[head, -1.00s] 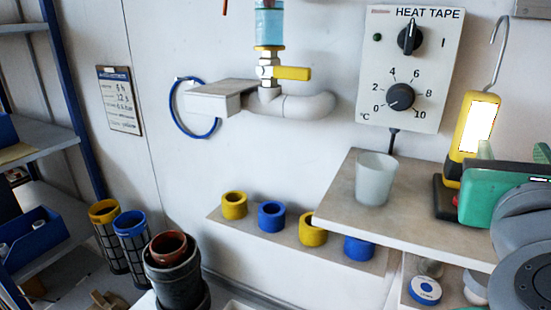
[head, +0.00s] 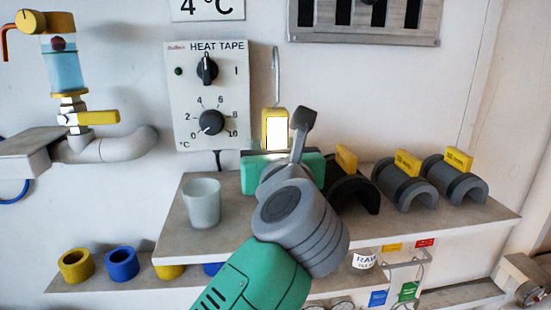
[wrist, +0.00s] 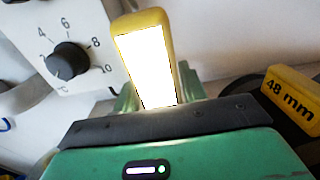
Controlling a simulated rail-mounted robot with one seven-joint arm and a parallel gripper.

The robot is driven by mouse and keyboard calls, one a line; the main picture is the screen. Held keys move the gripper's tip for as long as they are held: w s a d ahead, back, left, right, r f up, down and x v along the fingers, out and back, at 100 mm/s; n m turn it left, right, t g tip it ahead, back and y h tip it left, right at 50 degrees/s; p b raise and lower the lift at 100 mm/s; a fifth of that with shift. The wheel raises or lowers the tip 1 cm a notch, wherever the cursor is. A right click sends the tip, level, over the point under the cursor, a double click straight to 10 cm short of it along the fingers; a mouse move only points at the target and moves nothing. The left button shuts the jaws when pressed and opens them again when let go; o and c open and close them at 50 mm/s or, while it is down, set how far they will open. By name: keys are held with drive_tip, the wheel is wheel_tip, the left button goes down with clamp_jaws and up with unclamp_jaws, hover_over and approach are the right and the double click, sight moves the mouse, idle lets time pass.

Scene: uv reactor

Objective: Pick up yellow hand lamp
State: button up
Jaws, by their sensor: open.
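The yellow hand lamp (head: 275,128) stands upright on the shelf below the heat tape panel, its white panel glowing and a grey hook rising from its top. In the wrist view the lamp (wrist: 146,62) rises straight ahead, leaning slightly in the picture. My green gripper (head: 282,158) is in front of the lamp and hides its lower part and base. In the wrist view my gripper (wrist: 158,92) is open, with a pale green finger showing on each side of the lamp's lower part. I cannot tell whether either finger touches it.
A frosted cup (head: 202,204) stands left of the lamp on the shelf (head: 180,243). Dark and grey half-pipe pieces with yellow labelled handles (head: 407,163) stand to the right. The heat tape panel (head: 209,95) is on the wall behind. Yellow and blue rings (head: 122,265) sit below.

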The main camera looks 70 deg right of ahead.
sight(275, 107)
clamp_jaws()
wheel_tip(275, 107, up, 7)
drive_tip(key=p, duration=0.5)
drive_tip(key=shift+p, duration=0.4)
wheel_tip(275, 107, up, 21)
drive_tip(key=b, duration=0.1)
